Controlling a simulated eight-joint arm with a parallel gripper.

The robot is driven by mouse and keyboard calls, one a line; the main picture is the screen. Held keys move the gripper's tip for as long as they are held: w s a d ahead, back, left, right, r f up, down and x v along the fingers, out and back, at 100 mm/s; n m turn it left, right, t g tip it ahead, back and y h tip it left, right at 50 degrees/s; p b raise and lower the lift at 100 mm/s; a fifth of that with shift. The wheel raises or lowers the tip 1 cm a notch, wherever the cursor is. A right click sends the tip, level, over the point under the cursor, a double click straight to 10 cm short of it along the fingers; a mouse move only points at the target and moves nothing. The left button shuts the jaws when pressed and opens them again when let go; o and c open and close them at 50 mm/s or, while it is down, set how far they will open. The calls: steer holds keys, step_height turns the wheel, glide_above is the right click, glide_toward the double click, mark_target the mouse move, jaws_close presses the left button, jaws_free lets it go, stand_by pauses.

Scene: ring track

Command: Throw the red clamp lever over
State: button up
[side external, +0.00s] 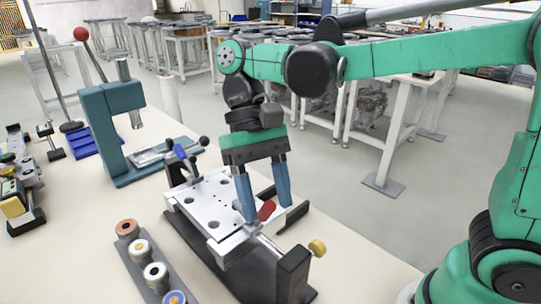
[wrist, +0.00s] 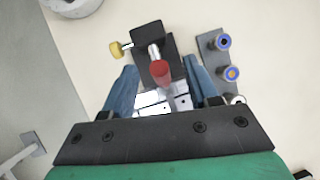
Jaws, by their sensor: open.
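The red clamp lever (side external: 267,210) sits at the near right end of the white plate fixture (side external: 212,203). In the wrist view the red lever (wrist: 160,73) stands between the two blue fingers, toward the far side of the gap. My gripper (side external: 262,204) is open, with its fingers pointing down around the lever. In the wrist view the fingers of my gripper (wrist: 162,90) are apart on both sides of it. I cannot tell whether a finger touches the lever.
A yellow knob (side external: 317,247) sticks out beside the fixture's dark end block (side external: 292,277). A rail with several ringed posts (side external: 155,272) stands at the front. A teal press (side external: 115,130) with a red-ball handle stands behind left. The table's right front is clear.

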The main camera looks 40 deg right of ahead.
steer(key=shift+v, duration=2.6)
steer(key=shift+s+a+t, duration=0.25)
steer(key=shift+s+t, duration=0.7)
steer(key=shift+t, duration=0.25)
steer(key=t, duration=0.1)
steer(key=s+t, duration=0.1)
steer(key=shift+s+f+t+h, duration=0.1)
steer(key=shift+f+t+h, duration=0.1)
steer(key=shift+t+h, duration=0.2)
steer(key=shift+a+f, duration=0.1)
steer(key=shift+f, duration=0.4)
steer(key=shift+a+f, duration=0.2)
steer(key=shift+f, duration=2.1)
jaws_close()
